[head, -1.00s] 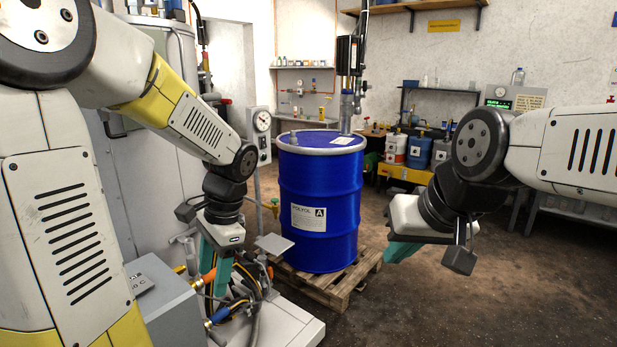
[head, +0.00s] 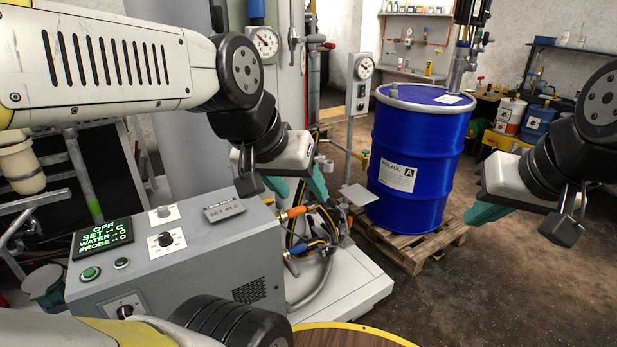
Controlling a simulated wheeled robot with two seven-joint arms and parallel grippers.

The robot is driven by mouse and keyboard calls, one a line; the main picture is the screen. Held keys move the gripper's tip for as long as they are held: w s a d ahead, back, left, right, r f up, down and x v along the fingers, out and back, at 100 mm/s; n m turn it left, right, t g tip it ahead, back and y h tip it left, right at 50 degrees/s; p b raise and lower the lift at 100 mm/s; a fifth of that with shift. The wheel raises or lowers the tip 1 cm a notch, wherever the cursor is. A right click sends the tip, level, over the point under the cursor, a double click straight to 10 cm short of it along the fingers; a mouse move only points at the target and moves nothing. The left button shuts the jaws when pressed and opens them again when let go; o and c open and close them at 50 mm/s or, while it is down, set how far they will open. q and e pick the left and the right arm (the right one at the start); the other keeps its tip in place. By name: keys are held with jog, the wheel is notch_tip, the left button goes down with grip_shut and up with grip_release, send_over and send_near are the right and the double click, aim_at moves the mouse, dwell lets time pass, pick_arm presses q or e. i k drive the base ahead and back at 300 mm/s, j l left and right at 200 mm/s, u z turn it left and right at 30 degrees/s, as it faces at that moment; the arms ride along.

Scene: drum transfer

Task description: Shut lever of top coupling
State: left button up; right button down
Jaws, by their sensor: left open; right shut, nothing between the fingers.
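An orange hose coupling (head: 292,212), the upper of two, sits at the right side of a grey control box (head: 180,262). A blue coupling (head: 292,262) is below it. I cannot make out a lever on the upper coupling, or whether one is open. My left gripper (head: 298,190) is open, its teal fingers pointing down just above the orange coupling in the picture; I see no contact. My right gripper (head: 482,214) is shut and empty, off to the right in front of the blue drum (head: 413,140).
The drum stands on a wooden pallet (head: 420,248). Black and orange hoses (head: 322,245) crowd the white base (head: 350,285) beside the box. A round brown top with a yellow rim (head: 345,338) is at the bottom edge. Floor at right is clear.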

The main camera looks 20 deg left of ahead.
aim_at(280, 203)
jog(key=l+u, duration=0.2)
jog(key=u, duration=0.15)
jog(key=l+u, duration=0.2)
jog(key=u, duration=0.15)
jog(key=l+u, duration=0.15)
jog(key=u, duration=0.25)
jog(key=i+j, duration=0.1)
jog(key=i, duration=0.4)
jog(key=i+j+z, duration=0.15)
jog(key=i, duration=0.35)
